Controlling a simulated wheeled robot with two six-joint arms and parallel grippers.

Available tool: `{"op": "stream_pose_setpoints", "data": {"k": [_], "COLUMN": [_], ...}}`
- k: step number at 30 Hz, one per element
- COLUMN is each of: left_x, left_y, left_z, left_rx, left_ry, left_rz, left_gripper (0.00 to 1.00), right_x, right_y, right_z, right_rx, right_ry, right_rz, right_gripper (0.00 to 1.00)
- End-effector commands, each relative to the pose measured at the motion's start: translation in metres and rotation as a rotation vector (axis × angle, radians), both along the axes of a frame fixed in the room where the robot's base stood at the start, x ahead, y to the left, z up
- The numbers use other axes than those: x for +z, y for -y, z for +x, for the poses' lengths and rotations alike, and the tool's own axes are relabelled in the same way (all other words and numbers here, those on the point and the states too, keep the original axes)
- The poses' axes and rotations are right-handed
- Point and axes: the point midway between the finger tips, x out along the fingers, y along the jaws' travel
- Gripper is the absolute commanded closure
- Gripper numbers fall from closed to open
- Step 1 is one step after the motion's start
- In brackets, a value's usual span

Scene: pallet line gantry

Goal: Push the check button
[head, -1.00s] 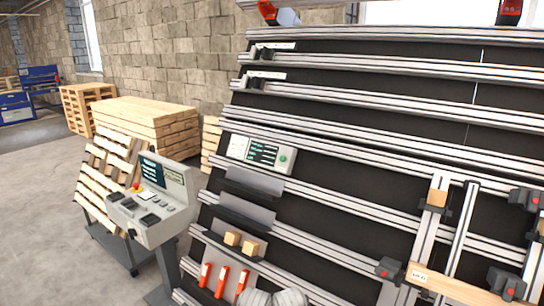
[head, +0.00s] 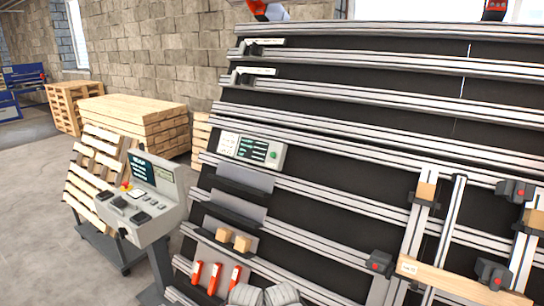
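A small light-coloured control box (head: 252,150) is mounted on the rails of the large tilted frame, left of its middle. It has a dark display with pale lines and a round green button (head: 273,155) at its right end. The panel faces me and nothing covers it. I cannot read a label on the button. A separate grey console (head: 150,200) stands to the left, with a screen, a red knob (head: 125,187) on yellow and several dark keys. Neither of my grippers shows in the head view.
Below the control box are dark trays, small wooden blocks (head: 241,244), red-orange tools (head: 214,279) and grey rounded items (head: 262,295). Wooden boards and dark clamps (head: 379,262) with red dots sit at right. Pallets (head: 133,120) stand behind the console. Open floor lies at far left.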

Motion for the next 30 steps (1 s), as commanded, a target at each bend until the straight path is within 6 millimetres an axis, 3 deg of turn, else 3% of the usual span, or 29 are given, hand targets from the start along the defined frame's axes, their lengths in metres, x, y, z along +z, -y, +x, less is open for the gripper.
{"op": "stream_pose_setpoints", "data": {"k": [2, 15, 30], "left_x": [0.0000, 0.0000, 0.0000], "left_y": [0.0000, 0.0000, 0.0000], "left_z": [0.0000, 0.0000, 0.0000], "left_rx": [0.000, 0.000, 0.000], "left_ry": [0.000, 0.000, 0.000], "left_rz": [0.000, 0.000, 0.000], "left_gripper": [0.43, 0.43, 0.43], "right_x": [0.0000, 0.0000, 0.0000], "right_y": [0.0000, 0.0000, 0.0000], "right_z": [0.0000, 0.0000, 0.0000], "right_rx": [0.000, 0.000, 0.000], "right_ry": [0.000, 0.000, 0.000], "right_rz": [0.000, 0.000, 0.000], "right_gripper": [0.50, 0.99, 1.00]}}
